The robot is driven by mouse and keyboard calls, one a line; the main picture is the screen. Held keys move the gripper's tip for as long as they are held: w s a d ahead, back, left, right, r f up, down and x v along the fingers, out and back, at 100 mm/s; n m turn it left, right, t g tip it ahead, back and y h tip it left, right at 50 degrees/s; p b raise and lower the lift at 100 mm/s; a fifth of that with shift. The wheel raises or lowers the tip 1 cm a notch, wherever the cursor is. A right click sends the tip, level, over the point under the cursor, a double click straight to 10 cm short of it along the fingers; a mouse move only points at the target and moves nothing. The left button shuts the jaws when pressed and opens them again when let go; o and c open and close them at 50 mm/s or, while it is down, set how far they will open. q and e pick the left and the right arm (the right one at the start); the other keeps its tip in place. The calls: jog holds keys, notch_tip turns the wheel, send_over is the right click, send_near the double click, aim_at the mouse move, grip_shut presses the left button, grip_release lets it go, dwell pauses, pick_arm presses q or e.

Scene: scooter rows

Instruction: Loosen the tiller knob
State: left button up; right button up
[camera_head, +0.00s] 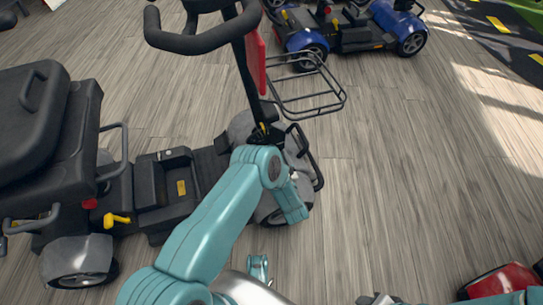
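The scooter (150,212) with the tiller stands at left, its seat (40,125) toward the left edge. Its black tiller (243,75) rises to a looped handlebar (205,38), with a red panel (256,62) and a wire basket frame (310,95) on its right side. A small yellow part (262,129) shows low on the tiller; I cannot tell whether it is the knob. My teal left arm reaches up from the bottom and bends in front of the tiller base, hiding part of it.
A blue scooter (345,38) stands behind at the top. Part of a red thing (505,280) shows at the lower right. The wooden floor (410,180) to the right is clear. A yellow lever (117,218) sits near the scooter's rear wheel (82,277).

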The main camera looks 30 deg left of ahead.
pick_arm(q)
jog(key=shift+x, duration=1.15)
jog(key=shift+c, duration=0.3)
jog(key=c, duration=1)
jog(key=shift+b, duration=0.3)
